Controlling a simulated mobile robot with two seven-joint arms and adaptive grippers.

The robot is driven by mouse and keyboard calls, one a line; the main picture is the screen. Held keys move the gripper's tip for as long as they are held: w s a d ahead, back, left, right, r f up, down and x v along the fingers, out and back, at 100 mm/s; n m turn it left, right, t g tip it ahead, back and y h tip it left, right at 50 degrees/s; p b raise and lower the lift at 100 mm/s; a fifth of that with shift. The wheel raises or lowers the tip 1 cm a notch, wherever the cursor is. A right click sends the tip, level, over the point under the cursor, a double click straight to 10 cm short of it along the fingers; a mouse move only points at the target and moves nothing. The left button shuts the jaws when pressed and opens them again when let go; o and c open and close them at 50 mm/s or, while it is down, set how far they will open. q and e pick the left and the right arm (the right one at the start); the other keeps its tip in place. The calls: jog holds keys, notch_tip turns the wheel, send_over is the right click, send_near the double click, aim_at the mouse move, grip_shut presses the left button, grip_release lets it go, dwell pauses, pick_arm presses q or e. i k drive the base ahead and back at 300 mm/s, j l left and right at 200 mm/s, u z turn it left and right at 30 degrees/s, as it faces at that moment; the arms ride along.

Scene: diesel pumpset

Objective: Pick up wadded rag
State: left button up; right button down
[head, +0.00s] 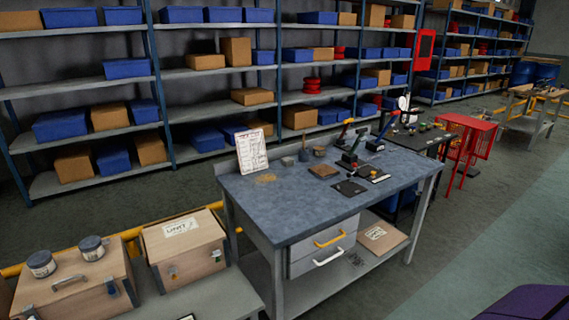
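I cannot make out a wadded rag with certainty. On the blue-grey workbench top (290,205), a small flat tan patch (266,178) lies in front of a propped white sheet (251,148). A small dull brown lump (304,155) sits towards the back of the bench, and a flat brown square piece (323,171) lies near the middle. Any of these is too small to identify as cloth. Neither of my grippers shows in the head view.
Dark tools with coloured handles (350,158) and a black flat piece (350,188) occupy the bench's right half. Its front left is clear. Wooden cases (185,248) stand left on a low grey surface. A red stand (467,130) is to the right. Open floor (470,230) lies right.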

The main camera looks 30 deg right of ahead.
aim_at(287, 161)
jog(key=l+u, duration=0.6)
jog(key=u, duration=0.15)
jog(key=k+l+u, duration=0.15)
jog(key=u, duration=0.2)
jog(key=k+l+u, duration=0.15)
jog(key=l, duration=0.2)
jog(key=k+l+u, duration=0.1)
jog(key=l, duration=0.25)
jog(key=k+l+u, duration=0.15)
jog(key=k+l, duration=0.45)
jog(key=l, duration=0.25)
jog(key=k+l+u, duration=0.15)
jog(key=k+l, duration=0.3)
jog(key=l, duration=0.25)
jog(key=k+l, duration=0.5)
jog(key=l+u, duration=0.05)
jog(key=l, duration=0.1)
